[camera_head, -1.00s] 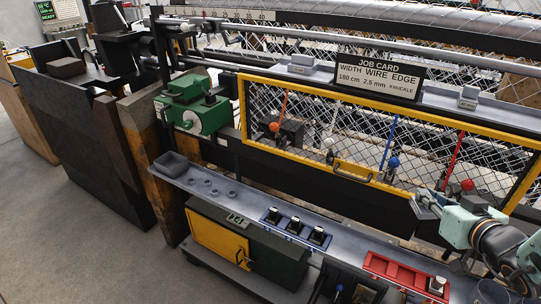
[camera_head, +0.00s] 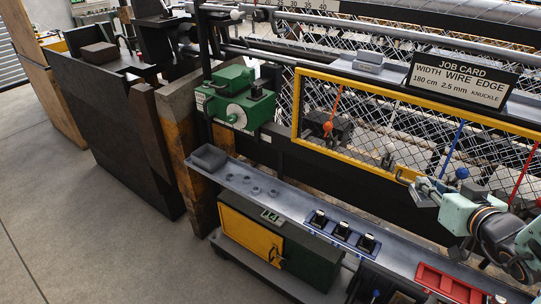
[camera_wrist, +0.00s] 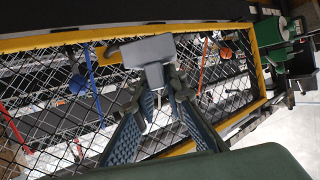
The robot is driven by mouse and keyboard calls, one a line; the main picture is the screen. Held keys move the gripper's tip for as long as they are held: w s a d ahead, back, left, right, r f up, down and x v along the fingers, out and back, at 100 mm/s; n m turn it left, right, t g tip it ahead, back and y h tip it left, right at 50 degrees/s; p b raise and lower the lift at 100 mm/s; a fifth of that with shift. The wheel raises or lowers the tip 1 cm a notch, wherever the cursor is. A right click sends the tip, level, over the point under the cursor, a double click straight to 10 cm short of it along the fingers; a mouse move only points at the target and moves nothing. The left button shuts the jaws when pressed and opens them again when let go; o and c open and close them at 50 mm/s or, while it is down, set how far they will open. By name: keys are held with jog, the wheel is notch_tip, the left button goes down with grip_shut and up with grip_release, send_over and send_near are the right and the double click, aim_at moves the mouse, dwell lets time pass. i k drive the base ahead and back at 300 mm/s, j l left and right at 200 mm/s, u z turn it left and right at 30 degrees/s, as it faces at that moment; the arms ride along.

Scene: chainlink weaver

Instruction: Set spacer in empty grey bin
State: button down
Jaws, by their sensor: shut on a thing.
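My gripper (camera_head: 430,190) is at the right in the head view, in front of the yellow-framed mesh and above the shelf. It is shut on a grey piece, which I take for the spacer (camera_wrist: 150,52). In the wrist view the piece has a wide block end and a narrower part between the fingertips. A small dark grey bin (camera_head: 208,154) sits at the far left end of the shelf. No contents show in it. The gripper is well to the right of the bin, apart from it.
The grey shelf (camera_head: 290,208) carries several small grey rings, a blue tray (camera_head: 341,238) with black-topped pieces and a red tray (camera_head: 450,285). A green machine (camera_head: 238,102) stands behind the bin. The yellow frame (camera_head: 345,157) runs behind the shelf.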

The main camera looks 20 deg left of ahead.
aim_at(210, 162)
jog(key=i+j+u, duration=0.1)
jog(key=j, duration=0.3)
jog(key=i+j+u, duration=0.1)
jog(key=j, duration=0.3)
jog(key=i+j+u, duration=0.1)
jog(key=j, duration=0.25)
jog(key=i+j+u, duration=0.1)
jog(key=i+j, duration=0.3)
jog(key=j, duration=0.3)
jog(key=u, duration=0.05)
